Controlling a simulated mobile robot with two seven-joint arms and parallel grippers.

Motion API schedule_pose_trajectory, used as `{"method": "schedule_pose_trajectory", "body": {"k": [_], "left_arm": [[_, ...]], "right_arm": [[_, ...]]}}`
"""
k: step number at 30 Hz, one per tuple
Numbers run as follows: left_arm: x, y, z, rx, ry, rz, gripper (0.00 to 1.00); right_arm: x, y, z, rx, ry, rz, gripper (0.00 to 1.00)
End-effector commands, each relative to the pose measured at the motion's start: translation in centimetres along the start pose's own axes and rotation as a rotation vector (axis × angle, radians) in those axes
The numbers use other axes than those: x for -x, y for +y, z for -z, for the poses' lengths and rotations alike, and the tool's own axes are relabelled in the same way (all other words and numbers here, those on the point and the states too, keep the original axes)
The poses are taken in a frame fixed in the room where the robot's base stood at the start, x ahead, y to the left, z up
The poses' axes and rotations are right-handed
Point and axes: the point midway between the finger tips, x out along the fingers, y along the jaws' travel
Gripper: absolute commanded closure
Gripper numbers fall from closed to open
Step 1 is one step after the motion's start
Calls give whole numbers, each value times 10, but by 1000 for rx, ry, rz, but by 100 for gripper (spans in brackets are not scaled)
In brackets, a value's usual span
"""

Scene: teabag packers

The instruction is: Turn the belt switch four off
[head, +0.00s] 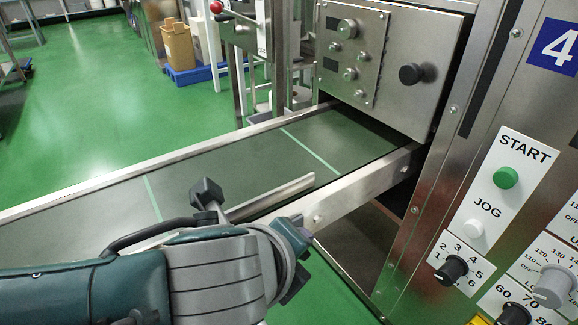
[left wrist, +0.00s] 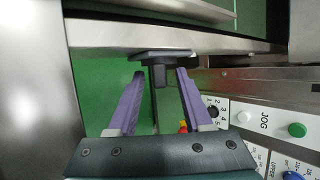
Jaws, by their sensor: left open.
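In the left wrist view a dark grey switch-like part with a short block-shaped handle (left wrist: 160,76) sits at the metal side rail of a conveyor. It looks like the belt switch, but no label on it shows, and I cannot read its setting. My left gripper (left wrist: 160,73) is open, with its purple fingers on either side of the handle. I cannot tell whether they touch it. In the head view my left gripper (head: 302,233) is at the near side rail of the belt (head: 230,165). My arm hides the switch there. My right gripper is not in view.
A steel cabinet with a blue number 4 sign (head: 556,46) stands at the right. Its panel has a green START button (head: 505,177), a white JOG button (head: 474,229) and black dials (head: 450,268). A control box (head: 385,60) overhangs the belt.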

Motion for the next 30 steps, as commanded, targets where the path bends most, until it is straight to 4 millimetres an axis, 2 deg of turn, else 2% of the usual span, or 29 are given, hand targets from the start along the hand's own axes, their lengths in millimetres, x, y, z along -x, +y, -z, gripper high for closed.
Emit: {"method": "schedule_pose_trajectory", "body": {"k": [1, 9, 15, 26, 29, 30], "left_arm": [[15, -4, -2, 1, 2, 0, 50], [68, -3, -2, 1, 1, 0, 50], [84, -1, -1, 1, -1, -1, 50], [88, -3, 0, 16, 3, 0, 50], [111, -19, 3, 124, 26, -4, 50], [127, -29, 5, 205, 41, -8, 50]], "right_arm": [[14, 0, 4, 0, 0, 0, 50], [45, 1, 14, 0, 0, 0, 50], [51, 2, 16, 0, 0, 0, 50], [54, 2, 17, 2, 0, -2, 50], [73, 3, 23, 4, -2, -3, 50], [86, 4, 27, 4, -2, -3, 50]]}}
